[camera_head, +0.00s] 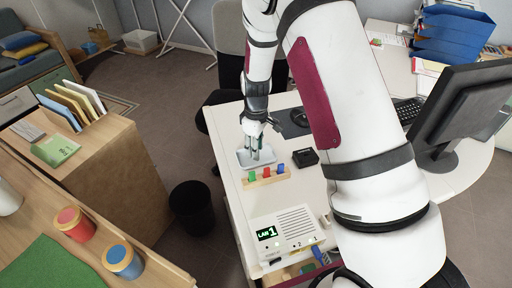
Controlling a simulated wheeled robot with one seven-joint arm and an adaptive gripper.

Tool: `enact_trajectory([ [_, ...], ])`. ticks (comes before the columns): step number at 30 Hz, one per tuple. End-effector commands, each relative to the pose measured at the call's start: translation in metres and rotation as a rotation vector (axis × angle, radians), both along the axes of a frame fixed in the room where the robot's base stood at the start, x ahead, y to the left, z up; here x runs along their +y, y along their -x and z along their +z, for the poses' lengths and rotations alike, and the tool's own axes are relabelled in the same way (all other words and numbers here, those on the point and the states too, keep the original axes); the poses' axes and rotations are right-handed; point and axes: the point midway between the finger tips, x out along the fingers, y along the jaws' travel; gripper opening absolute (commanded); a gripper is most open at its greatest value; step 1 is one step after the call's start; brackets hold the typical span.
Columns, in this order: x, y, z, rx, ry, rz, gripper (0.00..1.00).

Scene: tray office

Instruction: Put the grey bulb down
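My gripper (254,152) points down over a small pale grey tray (266,161) on the white desk (233,196). Its fingers reach into or just above the tray. They are small in this view, and I cannot tell whether they are open or shut. I cannot make out the grey bulb; it may be hidden by the fingers or blend in with them and the tray.
Just in front of the tray is a wooden rack with green, red and blue pieces (267,173). A black box (305,158), a white device reading "LAB 1" (284,230) and a monitor (465,105) also stand on the desk. A dark bin (192,207) is left of it.

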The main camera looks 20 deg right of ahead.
Motion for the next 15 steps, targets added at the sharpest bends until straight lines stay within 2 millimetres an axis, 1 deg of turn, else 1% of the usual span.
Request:
enact_trajectory([
  [5, 0.000, -0.001, 0.022, -0.006, -0.001, 0.001, 0.31],
  [15, 0.000, -0.001, 0.093, -0.005, -0.001, 0.000, 0.31],
])
